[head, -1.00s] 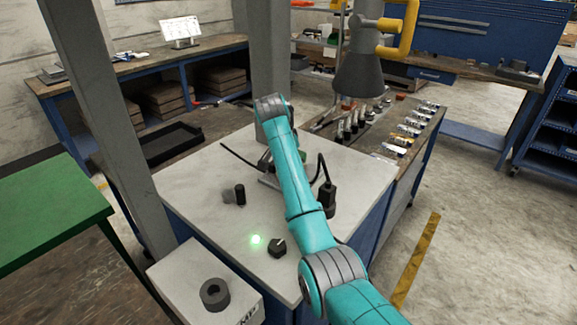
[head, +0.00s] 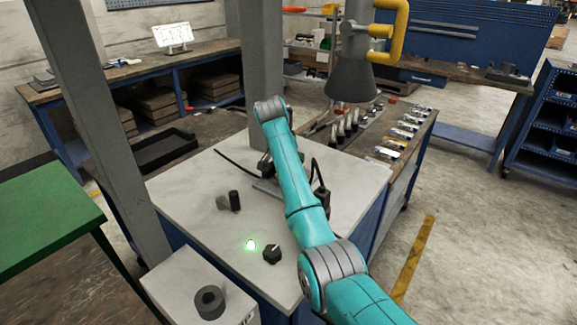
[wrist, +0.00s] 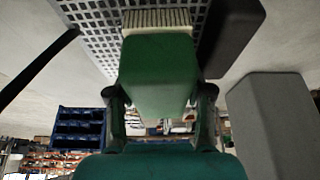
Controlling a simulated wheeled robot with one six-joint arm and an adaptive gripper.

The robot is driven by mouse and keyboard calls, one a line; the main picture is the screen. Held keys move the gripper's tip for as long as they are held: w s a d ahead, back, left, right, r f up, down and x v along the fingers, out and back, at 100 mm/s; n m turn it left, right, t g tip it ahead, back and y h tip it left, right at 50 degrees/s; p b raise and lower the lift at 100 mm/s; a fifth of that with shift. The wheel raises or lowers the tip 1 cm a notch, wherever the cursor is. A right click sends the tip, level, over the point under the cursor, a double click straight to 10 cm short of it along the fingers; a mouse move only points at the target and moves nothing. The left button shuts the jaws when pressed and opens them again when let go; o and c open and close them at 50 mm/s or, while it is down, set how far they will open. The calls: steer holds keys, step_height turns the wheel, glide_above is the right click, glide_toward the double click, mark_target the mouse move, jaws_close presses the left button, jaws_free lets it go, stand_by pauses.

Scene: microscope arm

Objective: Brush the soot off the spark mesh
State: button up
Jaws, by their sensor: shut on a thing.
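In the wrist view, my gripper (wrist: 160,96) is shut on a brush with a green block handle (wrist: 158,70). Its cream bristles (wrist: 157,18) point to the top of the picture. They overlap a grey perforated mesh (wrist: 92,30); whether they touch it I cannot tell. No soot can be made out on the visible part of the mesh. In the head view, my teal arm reaches over the pale bench top (head: 190,185), and it hides my gripper and the brush.
A dark block (wrist: 232,30) stands right of the mesh in the wrist view, with a black cable (wrist: 40,68) at left. A grey post (head: 258,60) rises behind.

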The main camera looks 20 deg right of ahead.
steer(key=shift+s+a+f, duration=0.1)
steer(key=shift+s+a, duration=0.7)
steer(key=shift+a, duration=0.15)
steer(key=shift+s+a, duration=0.1)
steer(key=shift+a, duration=0.1)
steer(key=shift+s+a, duration=0.7)
steer(key=shift+a, duration=0.1)
steer(key=shift+r, duration=2.65)
